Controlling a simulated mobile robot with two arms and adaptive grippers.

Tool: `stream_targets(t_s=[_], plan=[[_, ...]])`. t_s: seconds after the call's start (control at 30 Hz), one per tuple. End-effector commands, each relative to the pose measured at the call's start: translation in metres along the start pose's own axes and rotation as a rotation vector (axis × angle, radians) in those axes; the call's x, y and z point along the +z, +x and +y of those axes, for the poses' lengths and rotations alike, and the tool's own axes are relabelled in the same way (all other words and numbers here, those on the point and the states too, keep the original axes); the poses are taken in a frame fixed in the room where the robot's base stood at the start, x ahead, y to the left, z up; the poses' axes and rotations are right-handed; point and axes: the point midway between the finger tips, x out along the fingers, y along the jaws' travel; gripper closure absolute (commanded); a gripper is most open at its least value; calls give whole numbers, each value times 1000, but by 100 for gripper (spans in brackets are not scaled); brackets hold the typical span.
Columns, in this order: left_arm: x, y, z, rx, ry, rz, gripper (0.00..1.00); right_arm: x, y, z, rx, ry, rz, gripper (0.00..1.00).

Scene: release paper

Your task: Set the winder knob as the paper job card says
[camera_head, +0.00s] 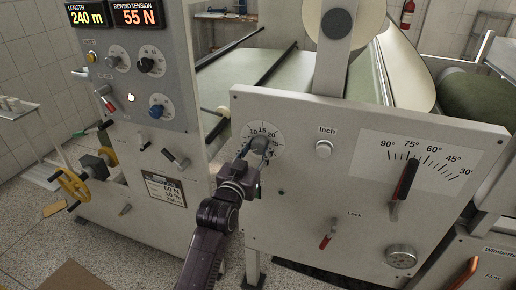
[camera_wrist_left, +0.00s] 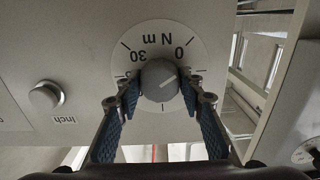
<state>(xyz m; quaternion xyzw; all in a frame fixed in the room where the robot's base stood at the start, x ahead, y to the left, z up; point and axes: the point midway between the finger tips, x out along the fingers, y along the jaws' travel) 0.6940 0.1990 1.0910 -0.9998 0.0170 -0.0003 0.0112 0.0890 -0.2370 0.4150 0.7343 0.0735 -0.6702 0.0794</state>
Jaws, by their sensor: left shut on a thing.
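The winder knob (camera_head: 259,145) is a grey round knob on a white dial plate, on the front of the pale machine panel. Dial numbers around 10, 15 and 20 show above it. In the left wrist view the knob (camera_wrist_left: 160,80) sits with its dial upside down, showing "N m", 0 and 30; a light pointer line is faint on its face. My left gripper (camera_head: 250,155) has its blue-padded fingers (camera_wrist_left: 160,92) on either side of the knob, shut on it. The job card (camera_head: 164,189) hangs on the left cabinet; its small print is hard to read. My right gripper is not in view.
An Inch button (camera_head: 323,149) is right of the dial. The left cabinet has displays reading 240 m and 55 N, several knobs, and a yellow handwheel (camera_head: 73,185).

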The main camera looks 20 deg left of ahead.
Motion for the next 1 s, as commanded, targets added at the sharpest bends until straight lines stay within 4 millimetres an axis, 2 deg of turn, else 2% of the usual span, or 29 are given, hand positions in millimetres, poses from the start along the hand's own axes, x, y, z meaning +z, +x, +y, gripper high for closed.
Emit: stream_targets(t_s=[0.37,1.0], plan=[[-1,0,0,1,115,-3,89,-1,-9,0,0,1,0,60],[-1,0,1,2,693,-2,89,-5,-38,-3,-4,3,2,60]])
